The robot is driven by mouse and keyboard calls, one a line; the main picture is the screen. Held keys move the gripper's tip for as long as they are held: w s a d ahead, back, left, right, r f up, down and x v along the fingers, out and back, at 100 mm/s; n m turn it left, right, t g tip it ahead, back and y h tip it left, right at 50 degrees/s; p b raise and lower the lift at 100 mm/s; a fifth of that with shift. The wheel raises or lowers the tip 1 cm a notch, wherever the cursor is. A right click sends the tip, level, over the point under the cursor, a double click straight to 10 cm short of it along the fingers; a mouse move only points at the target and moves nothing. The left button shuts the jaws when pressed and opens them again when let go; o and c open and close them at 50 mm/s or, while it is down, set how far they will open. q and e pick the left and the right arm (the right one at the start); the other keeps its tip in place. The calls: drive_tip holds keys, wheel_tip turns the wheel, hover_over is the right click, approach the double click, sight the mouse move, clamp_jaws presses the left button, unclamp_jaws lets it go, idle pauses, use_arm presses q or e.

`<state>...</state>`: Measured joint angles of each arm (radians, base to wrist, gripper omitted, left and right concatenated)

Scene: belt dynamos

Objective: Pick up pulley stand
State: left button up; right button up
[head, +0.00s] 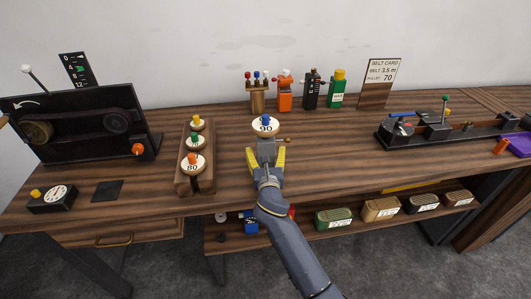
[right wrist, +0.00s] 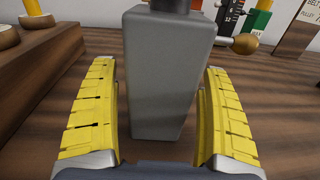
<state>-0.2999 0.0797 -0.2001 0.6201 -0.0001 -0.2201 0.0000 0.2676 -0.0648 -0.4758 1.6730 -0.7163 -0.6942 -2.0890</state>
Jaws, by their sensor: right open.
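The pulley stand is a grey upright block (right wrist: 165,85) with a dark neck at its top in the right wrist view. In the head view a pale disc marked 90 with a blue knob (head: 265,123) sits above it. A brass ball (right wrist: 241,44) sticks out at its right side. My right gripper (head: 266,157) is open, with its yellow fingers on either side of the grey block. Gaps show between the block and both fingers in the right wrist view. The block's lower part is mostly hidden by the gripper in the head view. My left gripper is not in view.
A wooden rack (head: 183,180) with several knobbed discs stands left of the gripper. A black belt machine (head: 80,125) is at the far left. Coloured figures (head: 285,95) and a belt card (head: 380,80) stand behind. A long black device (head: 450,131) lies at right.

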drive_tip(key=c, duration=1.6)
drive_tip(key=shift+r, duration=0.15)
drive_tip(key=shift+c, duration=0.3)
wheel_tip(320, 180, up, 20)
drive_tip(key=shift+f, duration=9.45)
drive_tip(key=shift+f, duration=0.65)
